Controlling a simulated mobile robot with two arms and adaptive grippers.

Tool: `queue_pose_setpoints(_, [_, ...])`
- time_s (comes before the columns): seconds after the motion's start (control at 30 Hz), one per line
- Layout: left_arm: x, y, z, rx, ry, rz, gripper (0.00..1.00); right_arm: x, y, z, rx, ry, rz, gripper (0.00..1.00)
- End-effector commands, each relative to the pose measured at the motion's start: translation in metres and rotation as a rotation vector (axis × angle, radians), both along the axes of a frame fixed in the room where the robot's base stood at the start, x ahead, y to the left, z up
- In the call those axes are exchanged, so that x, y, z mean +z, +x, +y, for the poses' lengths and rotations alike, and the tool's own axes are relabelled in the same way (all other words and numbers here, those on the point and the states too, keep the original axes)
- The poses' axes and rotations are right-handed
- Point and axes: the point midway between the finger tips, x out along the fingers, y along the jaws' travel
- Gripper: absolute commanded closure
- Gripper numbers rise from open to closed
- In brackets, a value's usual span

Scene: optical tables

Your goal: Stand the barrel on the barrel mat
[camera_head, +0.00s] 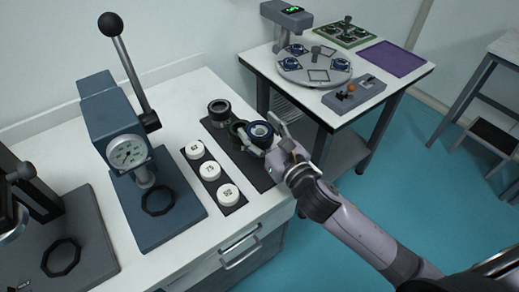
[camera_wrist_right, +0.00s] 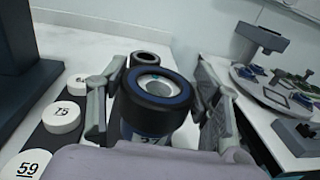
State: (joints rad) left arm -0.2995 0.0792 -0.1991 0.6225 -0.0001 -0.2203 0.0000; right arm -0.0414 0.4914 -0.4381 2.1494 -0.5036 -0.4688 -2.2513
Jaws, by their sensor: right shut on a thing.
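The barrel (camera_head: 260,131), a dark cylinder with a blue band and a pale hollow top, is in my right gripper (camera_head: 266,144). In the right wrist view the barrel (camera_wrist_right: 157,92) sits upright between both fingers of the right gripper (camera_wrist_right: 160,108), with a partly hidden number label below its rim. A long dark mat (camera_head: 259,174), seemingly the barrel mat, lies under and beside it on the white bench. I cannot tell whether the barrel's base touches the mat.
Another dark barrel (camera_head: 219,108) stands at the mat's far end, and a green-rimmed ring (camera_head: 237,128) is close beside the held barrel. White numbered caps (camera_head: 210,171) stand on a strip to the left. A blue-grey gauge press (camera_head: 120,140) stands farther left.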

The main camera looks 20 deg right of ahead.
Motion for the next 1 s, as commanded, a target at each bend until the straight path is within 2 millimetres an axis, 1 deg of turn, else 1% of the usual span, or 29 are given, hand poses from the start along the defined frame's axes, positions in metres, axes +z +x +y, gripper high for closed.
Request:
queue_pose_setpoints(0.03, [-0.003,0.000,-0.001,0.000,-0.001,-0.001,0.58,-0.009,0.000,0.000,0.000,0.003,0.001,0.90])
queue_pose_setpoints(0.17, [-0.004,0.000,-0.002,-0.001,-0.002,-0.001,0.58,-0.017,0.000,0.000,0.000,0.002,-0.003,0.90])
queue_pose_setpoints(0.23, [-0.006,0.000,-0.002,-0.001,-0.002,-0.001,0.58,-0.025,0.000,0.000,0.000,0.001,-0.002,0.90])
queue_pose_setpoints(0.33, [-0.010,0.000,-0.002,-0.001,-0.002,-0.001,0.58,-0.042,0.000,0.000,-0.001,0.003,0.002,0.90])
queue_pose_setpoints(0.43, [-0.013,0.000,-0.001,-0.001,-0.002,0.000,0.58,-0.055,0.000,0.000,0.000,0.002,0.000,0.90])
queue_pose_setpoints(0.53, [-0.014,-0.001,-0.001,-0.001,-0.002,0.001,0.58,-0.060,0.000,0.000,0.000,0.001,-0.003,0.90])
queue_pose_setpoints(0.77, [-0.013,-0.001,-0.001,-0.002,-0.001,0.002,0.58,-0.059,0.000,0.000,0.001,0.000,-0.004,0.90])
queue_pose_setpoints(0.9, [-0.016,-0.001,-0.001,-0.001,-0.001,0.002,0.58,-0.064,0.000,0.000,0.001,-0.001,-0.004,0.90])
queue_pose_setpoints(0.93, [-0.015,-0.001,-0.001,-0.001,-0.001,0.002,0.58,-0.064,0.000,0.000,0.001,-0.001,-0.001,0.39])
queue_pose_setpoints(1.0, [-0.015,-0.001,-0.001,-0.001,0.000,0.002,0.58,-0.063,0.000,0.000,0.001,-0.001,-0.001,0.35])
